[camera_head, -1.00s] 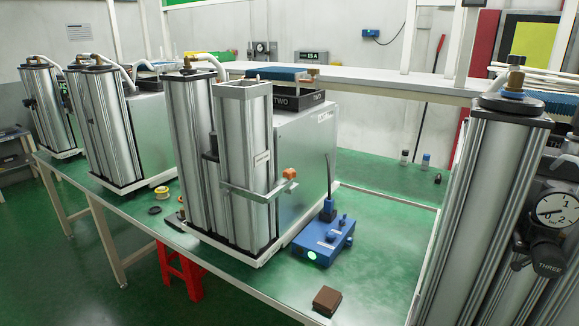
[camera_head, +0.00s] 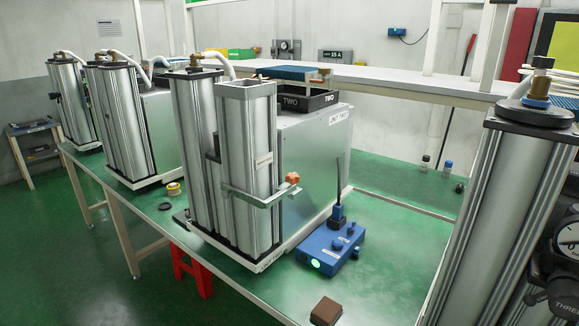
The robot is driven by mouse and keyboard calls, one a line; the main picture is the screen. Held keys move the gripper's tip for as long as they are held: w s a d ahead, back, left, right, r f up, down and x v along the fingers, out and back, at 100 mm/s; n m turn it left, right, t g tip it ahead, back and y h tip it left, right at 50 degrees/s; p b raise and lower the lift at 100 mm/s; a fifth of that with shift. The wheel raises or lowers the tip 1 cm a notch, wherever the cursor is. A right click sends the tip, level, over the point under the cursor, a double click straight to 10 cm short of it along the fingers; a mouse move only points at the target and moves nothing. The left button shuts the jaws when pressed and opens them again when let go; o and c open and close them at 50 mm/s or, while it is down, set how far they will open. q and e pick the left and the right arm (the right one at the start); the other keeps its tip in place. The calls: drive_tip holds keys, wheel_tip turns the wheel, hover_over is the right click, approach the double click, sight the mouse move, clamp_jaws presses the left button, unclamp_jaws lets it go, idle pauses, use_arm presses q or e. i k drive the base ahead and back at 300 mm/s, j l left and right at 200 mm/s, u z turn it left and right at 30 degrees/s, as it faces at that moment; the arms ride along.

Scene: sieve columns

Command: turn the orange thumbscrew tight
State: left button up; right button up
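The orange thumbscrew (camera_head: 292,178) sits at the right end of a metal clamp bar (camera_head: 250,198). The bar goes across the front of the open-topped square column (camera_head: 248,140) of the middle unit. The thumbscrew faces the blue box side of the bench, with free air around it. How tight it is cannot be seen. Neither of my grippers shows in the head view.
A blue box (camera_head: 330,250) with an upright antenna and a lit green button stands right of the column. A brown block (camera_head: 326,310) lies at the bench's front edge. Another column (camera_head: 505,200) with a gauge stands close at the right. A black tray (camera_head: 310,98) marked TWO sits behind. A yellow roll (camera_head: 174,189) and a dark ring lie left.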

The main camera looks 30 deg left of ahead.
sight(292, 179)
drive_tip(key=i+l+u, duration=0.45)
drive_tip(key=l, duration=0.25)
drive_tip(key=i+l+u, duration=0.2)
drive_tip(key=l, duration=0.15)
